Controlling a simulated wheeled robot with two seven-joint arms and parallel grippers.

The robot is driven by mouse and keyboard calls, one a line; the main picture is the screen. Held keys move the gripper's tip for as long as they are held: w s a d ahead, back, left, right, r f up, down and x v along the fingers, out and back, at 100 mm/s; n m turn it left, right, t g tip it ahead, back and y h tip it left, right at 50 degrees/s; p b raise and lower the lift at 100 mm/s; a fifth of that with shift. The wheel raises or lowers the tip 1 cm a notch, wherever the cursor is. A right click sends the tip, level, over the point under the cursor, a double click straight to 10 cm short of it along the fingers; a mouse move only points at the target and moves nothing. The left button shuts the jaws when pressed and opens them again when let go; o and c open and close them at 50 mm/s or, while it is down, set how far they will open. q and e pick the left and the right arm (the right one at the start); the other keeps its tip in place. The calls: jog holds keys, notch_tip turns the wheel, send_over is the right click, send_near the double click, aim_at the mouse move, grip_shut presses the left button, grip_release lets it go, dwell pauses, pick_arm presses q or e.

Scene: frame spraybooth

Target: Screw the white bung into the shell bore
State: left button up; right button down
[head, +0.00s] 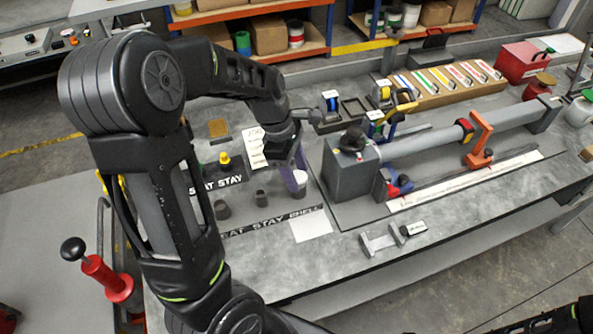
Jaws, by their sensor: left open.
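A small white capped piece (300,177), which looks like the white bung, stands on the bench just below my left gripper (290,160). The gripper is open and points down close over it; I cannot tell whether the fingers touch it. A pale purple upright part beside the piece is partly hidden by the gripper. A grey block (349,172) with a dark knob on top stands right of the gripper. A long grey tube (440,137) lies to its right; I cannot make out the shell bore. My right gripper is not in view.
Dark grey plugs (222,209) and a yellow-topped piece (225,160) stand left of the gripper. A white card (311,225) and a grey bracket (380,240) lie near the front edge. An orange clamp (479,142) stands at the tube. Bare bench shows at front.

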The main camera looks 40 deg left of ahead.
pick_arm(q)
jog(key=n, duration=0.3)
jog(key=shift+s+t, duration=0.1)
jog(key=shift+t, duration=0.2)
jog(key=n+t+y, duration=0.1)
jog(key=n, duration=0.3)
jog(key=shift+d+n, duration=0.1)
jog(key=shift+n, duration=0.2)
jog(key=shift+c, duration=0.4)
grip_shut()
jog(key=shift+f+m+b, duration=0.1)
jog(key=shift+m+b, duration=0.3)
jog(key=shift+m, duration=0.4)
jog(key=m+g, duration=0.1)
jog(key=m, duration=0.2)
jog(key=shift+h, duration=0.4)
